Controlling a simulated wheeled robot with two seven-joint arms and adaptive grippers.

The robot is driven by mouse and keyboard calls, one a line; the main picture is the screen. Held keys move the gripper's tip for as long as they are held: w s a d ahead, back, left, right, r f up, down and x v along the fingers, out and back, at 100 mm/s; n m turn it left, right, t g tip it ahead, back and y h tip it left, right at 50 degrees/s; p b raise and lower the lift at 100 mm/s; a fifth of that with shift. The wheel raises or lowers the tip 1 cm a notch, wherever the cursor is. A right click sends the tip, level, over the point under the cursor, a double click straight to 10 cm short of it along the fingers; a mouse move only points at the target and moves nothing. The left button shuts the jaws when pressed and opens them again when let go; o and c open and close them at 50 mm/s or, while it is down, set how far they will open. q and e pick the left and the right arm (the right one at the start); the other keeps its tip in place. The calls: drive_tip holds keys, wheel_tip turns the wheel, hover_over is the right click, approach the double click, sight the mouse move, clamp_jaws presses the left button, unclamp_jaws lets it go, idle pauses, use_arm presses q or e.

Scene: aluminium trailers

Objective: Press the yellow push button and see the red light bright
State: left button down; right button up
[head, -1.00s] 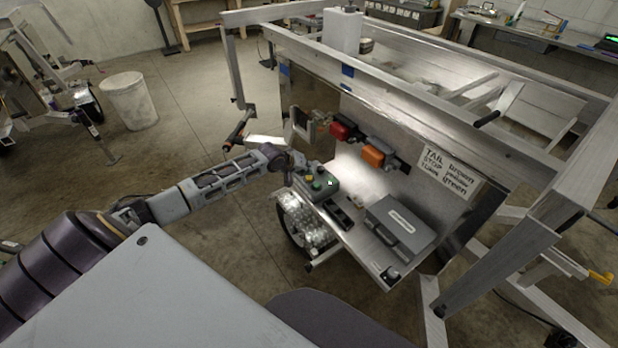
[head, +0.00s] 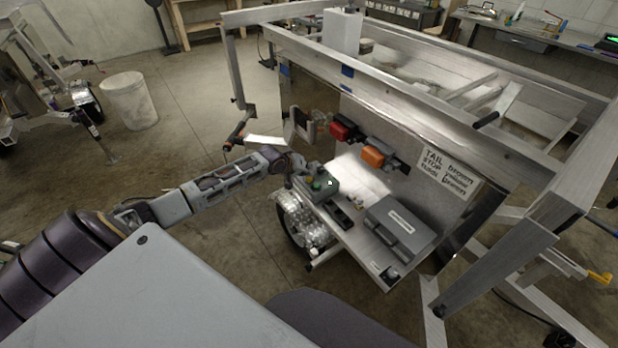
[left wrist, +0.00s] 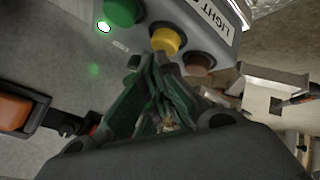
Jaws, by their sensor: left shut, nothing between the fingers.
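The grey push-button box (head: 326,186) sits on the left end of the metal shelf. In the left wrist view its yellow button (left wrist: 165,40) lies between a green button (left wrist: 121,11) and a dark reddish-brown one (left wrist: 198,64). My left gripper (head: 296,168) is at the near left side of the box. It is shut and empty, its fingertips right at the yellow button's lower edge; I cannot tell whether they touch. The red light (head: 343,131) on the upright panel looks dull red, not clearly lit. My right gripper is not in view.
An orange light (head: 373,156) is mounted right of the red one. A grey case (head: 398,226) lies on the shelf, with a small black part (head: 338,215) left of it. A small greenish-white indicator (left wrist: 103,27) glows near the green button. Trailer frame bars (head: 420,98) stand above.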

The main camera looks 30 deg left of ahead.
use_arm(q)
drive_tip(key=shift+f, duration=0.3)
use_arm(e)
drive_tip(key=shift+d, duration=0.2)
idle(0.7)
use_arm(q)
drive_tip(key=shift+r+p, duration=0.4)
drive_tip(key=shift+p, duration=0.15)
drive_tip(key=shift+r+p, duration=0.2)
drive_tip(key=shift+p, duration=0.15)
drive_tip(key=shift+r, duration=0.15)
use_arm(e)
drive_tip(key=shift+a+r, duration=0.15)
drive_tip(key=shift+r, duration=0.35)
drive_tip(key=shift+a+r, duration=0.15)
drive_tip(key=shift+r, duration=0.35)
